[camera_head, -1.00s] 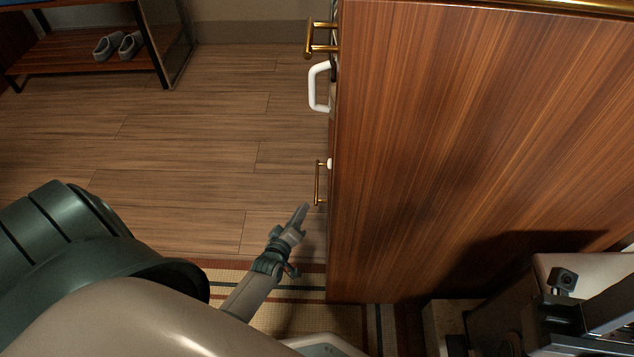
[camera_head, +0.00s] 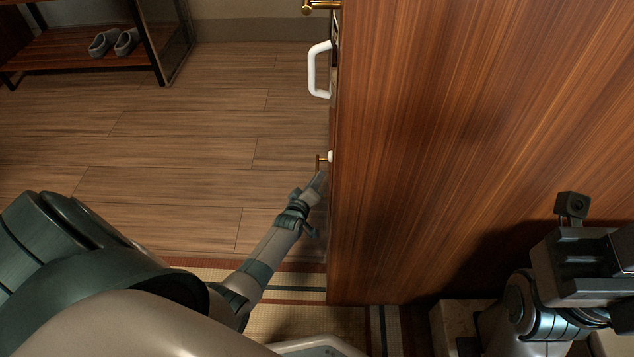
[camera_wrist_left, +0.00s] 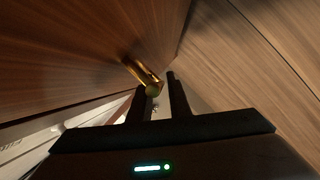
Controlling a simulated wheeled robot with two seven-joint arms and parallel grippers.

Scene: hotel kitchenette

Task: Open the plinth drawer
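A brass bar handle (camera_head: 321,160) sits low on the cabinet's left-facing front, seen nearly edge-on in the head view. It also shows in the left wrist view (camera_wrist_left: 146,74) as a gold bar against dark wood. My left gripper (camera_head: 320,183) is right at this handle, reaching up from below. In the left wrist view its two dark fingers (camera_wrist_left: 156,85) are apart, with the near end of the bar at their tips. The drawer front is mostly hidden in the head view. My right wrist (camera_head: 590,262) shows at the lower right; its fingers cannot be made out.
The tall wooden cabinet side (camera_head: 450,150) stands directly right of my left gripper. A white handle (camera_head: 319,70) and another brass handle (camera_head: 322,5) stick out farther along the front. The wooden floor (camera_head: 190,150) left of the cabinet is clear. A shoe rack (camera_head: 70,52) stands at the far left.

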